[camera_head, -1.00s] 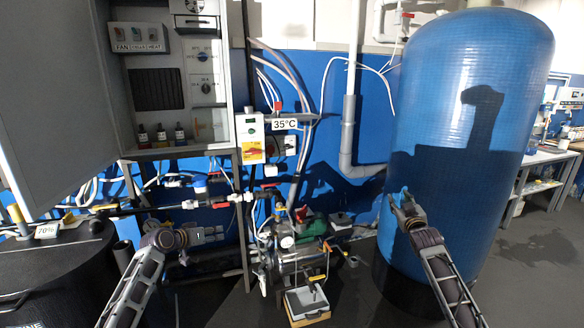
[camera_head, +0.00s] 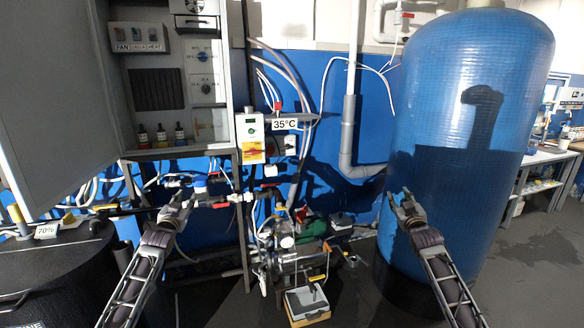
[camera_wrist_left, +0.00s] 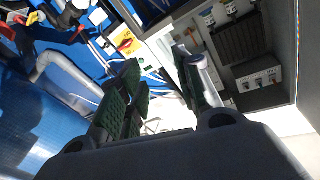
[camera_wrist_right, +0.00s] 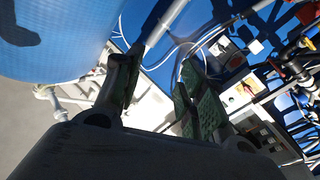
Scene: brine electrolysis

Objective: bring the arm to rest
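My left gripper (camera_head: 180,203) is raised in front of the piping below the open cabinet, left of the pump. In the left wrist view its green-padded fingers (camera_wrist_left: 158,92) stand apart with nothing between them. My right gripper (camera_head: 401,202) is in front of the lower part of the big blue tank. In the right wrist view its fingers (camera_wrist_right: 158,92) are apart and empty. Both forearms reach up from the bottom of the head view.
The blue tank (camera_head: 480,60) stands at the right. The open cabinet (camera_head: 155,90) and its grey door (camera_head: 55,110) are at the left. A dark drum (camera_head: 60,270) is at lower left. The pump assembly (camera_head: 290,250) stands on the floor between my arms.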

